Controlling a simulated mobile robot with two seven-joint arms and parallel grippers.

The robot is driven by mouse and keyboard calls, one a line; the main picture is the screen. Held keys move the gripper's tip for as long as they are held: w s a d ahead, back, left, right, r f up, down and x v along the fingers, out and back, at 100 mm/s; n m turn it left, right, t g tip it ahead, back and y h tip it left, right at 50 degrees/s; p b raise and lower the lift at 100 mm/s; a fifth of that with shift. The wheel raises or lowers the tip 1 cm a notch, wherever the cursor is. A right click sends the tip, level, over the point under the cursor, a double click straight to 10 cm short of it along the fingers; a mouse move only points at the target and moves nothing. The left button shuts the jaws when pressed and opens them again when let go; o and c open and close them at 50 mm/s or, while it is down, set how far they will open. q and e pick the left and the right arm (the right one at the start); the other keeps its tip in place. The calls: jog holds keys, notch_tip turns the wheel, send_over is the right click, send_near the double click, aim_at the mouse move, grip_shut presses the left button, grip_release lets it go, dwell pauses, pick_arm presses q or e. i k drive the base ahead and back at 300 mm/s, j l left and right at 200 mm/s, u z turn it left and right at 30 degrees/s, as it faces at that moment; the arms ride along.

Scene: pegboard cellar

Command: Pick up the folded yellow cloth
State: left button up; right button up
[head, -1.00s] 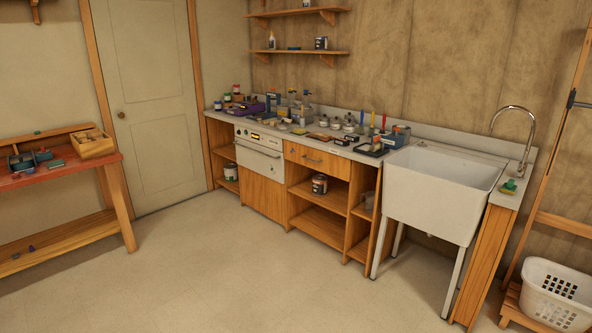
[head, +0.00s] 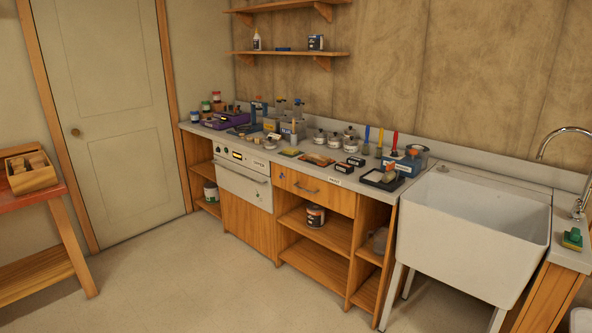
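Neither of my grippers shows in the head view.
A white sink (head: 470,240) adjoins the counter on the right, with a green and yellow sponge (head: 572,238) beside it. A red-topped workbench (head: 35,197) with a wooden box (head: 30,173) stands at left. The floor (head: 220,275) before the counter is clear.

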aim_at(289, 150)
jog(key=i+l, duration=0.1)
jog(key=i, duration=0.65)
jog(key=i+l+u, duration=0.1)
jog(key=i, duration=0.65)
jog(key=i+u, duration=0.35)
jog(key=i, duration=0.7)
